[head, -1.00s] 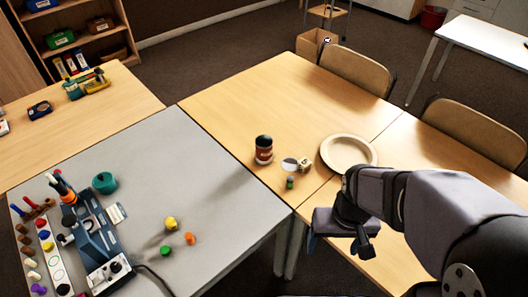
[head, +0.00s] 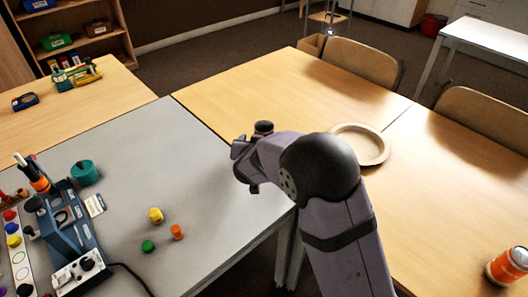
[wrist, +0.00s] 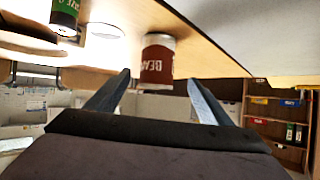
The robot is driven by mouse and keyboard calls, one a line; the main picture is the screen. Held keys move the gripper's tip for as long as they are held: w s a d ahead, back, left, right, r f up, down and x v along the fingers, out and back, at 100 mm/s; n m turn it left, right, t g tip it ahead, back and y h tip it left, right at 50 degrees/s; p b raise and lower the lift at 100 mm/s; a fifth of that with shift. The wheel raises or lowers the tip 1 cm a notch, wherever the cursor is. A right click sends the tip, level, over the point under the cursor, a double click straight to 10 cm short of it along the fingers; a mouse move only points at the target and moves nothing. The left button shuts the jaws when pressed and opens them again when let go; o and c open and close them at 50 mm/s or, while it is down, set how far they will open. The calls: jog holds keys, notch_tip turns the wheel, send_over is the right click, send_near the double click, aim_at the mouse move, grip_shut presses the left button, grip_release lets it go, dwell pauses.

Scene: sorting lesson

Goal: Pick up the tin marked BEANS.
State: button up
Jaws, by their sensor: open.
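The tin marked BEANS shows in the wrist view (wrist: 157,62) as a dark red tin, upside down in the picture, with "BEA" legible. It stands beyond and between the spread fingers of my gripper (wrist: 158,78), apart from them. In the head view only the tin's dark top (head: 263,127) shows above my arm; the rest is hidden. My gripper (head: 243,166) is open and empty, near the edge where the grey table meets the wooden one; its fingertips are hard to make out there.
A tan plate (head: 362,144) lies right of the tin. A green tin (wrist: 65,14) and a white disc (wrist: 105,30) show in the wrist view. An orange tin (head: 509,266) stands at the right. Yellow (head: 156,215), green and orange pieces lie on the grey table.

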jog(key=shift+w+a+f+t+h+b, duration=0.15)
jog(key=shift+a+f+h+b, duration=0.1)
jog(key=shift+f, duration=0.3)
jog(key=shift+w+a+f+t+h+b, duration=0.15)
jog(key=shift+f+h, duration=0.1)
jog(key=shift+f, duration=0.25)
jog(key=shift+w+d+f+m+h+b, duration=0.1)
jog(key=shift+f+m+h+b, duration=0.25)
jog(key=shift+m+h, duration=0.2)
jog(key=shift+x, duration=3.65)
jog(key=shift+w+r, duration=0.1)
jog(key=shift+r, duration=0.05)
jog(key=c, duration=1.1)
